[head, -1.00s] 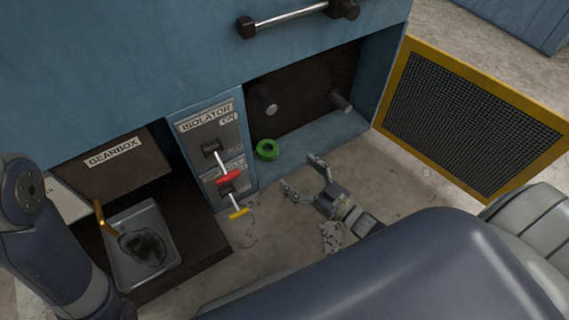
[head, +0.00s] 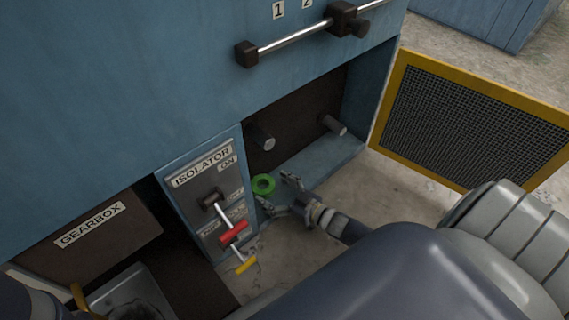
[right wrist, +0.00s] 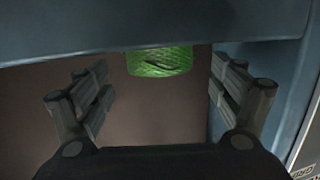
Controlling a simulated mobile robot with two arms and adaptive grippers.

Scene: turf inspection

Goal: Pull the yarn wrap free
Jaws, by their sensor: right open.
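In the right wrist view the wrap (right wrist: 160,62) shows as a green wound band under a blue edge. It lies centred ahead between the open fingertips (right wrist: 159,72), with a gap on both sides. My left gripper is out of view.
The isolator panel (head: 180,204) with its red handle (head: 233,233) and yellow handle (head: 246,265) stands close left of the gripper. Two grey pegs, one a roller end (head: 262,138), stick out inside the bay. The yellow-framed mesh door (head: 470,120) stands open at right.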

